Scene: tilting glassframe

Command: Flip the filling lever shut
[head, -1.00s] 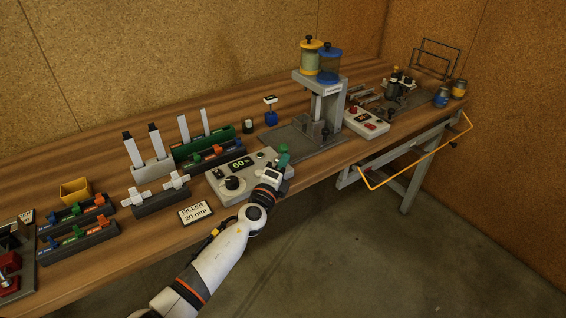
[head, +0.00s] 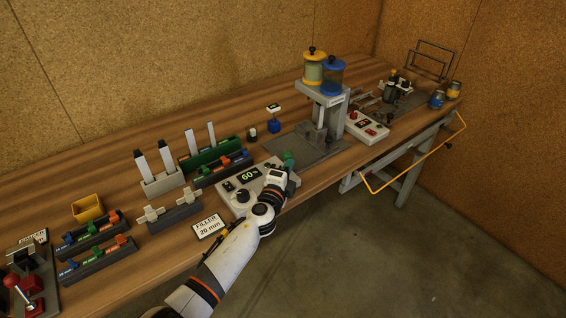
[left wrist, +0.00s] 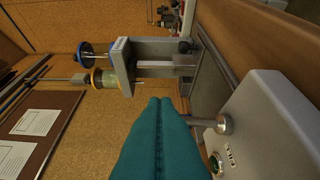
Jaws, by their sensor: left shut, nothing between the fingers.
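The grey filler control box (head: 232,200) with a 60% display stands near the bench's front edge. In the left wrist view the box (left wrist: 265,120) shows a small metal lever (left wrist: 222,124) beside the word FILL, with a green button near it. My left gripper (head: 288,157) is over the right end of the box and hides the lever in the head view. In the left wrist view its teal fingers (left wrist: 160,102) are shut and empty, close beside the lever's stem. I cannot tell whether they touch it. My right gripper is not in view.
The filling stand (head: 330,105) with yellow and blue tanks rises behind my gripper. A FILLER 20 mm sign (head: 208,227) is left of my forearm. A second control box (head: 367,127) sits to the right. Floor space in front of the bench is clear.

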